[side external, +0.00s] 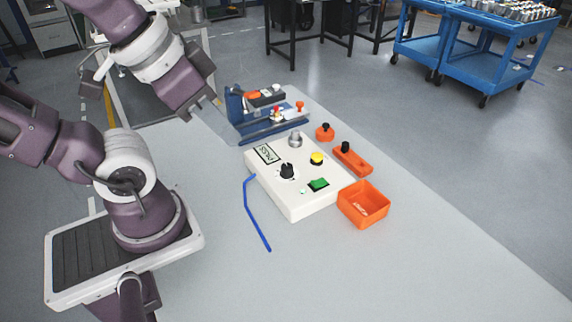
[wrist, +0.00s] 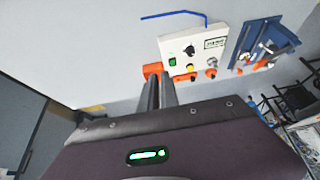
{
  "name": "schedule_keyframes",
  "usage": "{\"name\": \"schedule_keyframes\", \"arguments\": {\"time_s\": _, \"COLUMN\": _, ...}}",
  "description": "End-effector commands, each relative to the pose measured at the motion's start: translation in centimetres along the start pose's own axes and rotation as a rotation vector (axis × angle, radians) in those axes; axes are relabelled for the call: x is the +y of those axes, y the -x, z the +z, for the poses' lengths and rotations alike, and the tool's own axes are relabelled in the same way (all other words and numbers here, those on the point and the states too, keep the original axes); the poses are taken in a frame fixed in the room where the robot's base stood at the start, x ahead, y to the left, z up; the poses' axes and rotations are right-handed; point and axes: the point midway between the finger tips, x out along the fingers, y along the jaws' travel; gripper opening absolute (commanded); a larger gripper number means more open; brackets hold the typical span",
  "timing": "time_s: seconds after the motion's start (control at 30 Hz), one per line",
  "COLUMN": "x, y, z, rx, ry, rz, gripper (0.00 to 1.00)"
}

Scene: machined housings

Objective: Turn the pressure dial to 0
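A white control box (side external: 300,205) sits on the grey table. A black pointer dial (side external: 287,171) with marks around it is on its top; its setting is too small to read. The box (wrist: 203,66) and the black dial (wrist: 190,49) also show in the wrist view, beyond my fingers. My gripper (wrist: 161,80) has its two dark fingers close together with nothing seen between them, apart from the box.
The box also carries a display (side external: 267,153), a silver knob (side external: 295,138), a yellow button (side external: 317,158) and a green switch (side external: 319,184). An orange bin (side external: 364,205), orange parts (side external: 351,160), a blue fixture (side external: 238,112) and a blue rod (side external: 251,212) surround it. The front right table is clear.

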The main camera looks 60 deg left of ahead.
Motion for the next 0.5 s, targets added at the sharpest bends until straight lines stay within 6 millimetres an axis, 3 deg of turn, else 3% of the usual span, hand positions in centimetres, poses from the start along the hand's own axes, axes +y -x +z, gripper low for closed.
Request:
{"name": "schedule_keyframes", "arguments": {"time_s": 0.03, "x": -0.1, "y": -0.2, "z": -0.3, "rx": -0.01, "ry": 0.017, "rz": -0.003, "gripper": 0.18}}
{"name": "schedule_keyframes", "arguments": {"time_s": 0.13, "x": -0.8, "y": -1.7, "z": -2.5, "rx": -0.076, "ry": 0.134, "rz": -0.022, "gripper": 0.37}}
{"name": "schedule_keyframes", "arguments": {"time_s": 0.2, "x": -2.0, "y": -4.1, "z": -4.8, "rx": -0.151, "ry": 0.282, "rz": -0.05, "gripper": 0.5}}
{"name": "schedule_keyframes", "arguments": {"time_s": 0.33, "x": -5.2, "y": -10.5, "z": -8.1, "rx": -0.287, "ry": 0.584, "rz": -0.121, "gripper": 0.5}}
{"name": "schedule_keyframes", "arguments": {"time_s": 0.5, "x": -9.1, "y": -18.3, "z": -8.7, "rx": -0.405, "ry": 0.877, "rz": -0.21, "gripper": 0.5}}
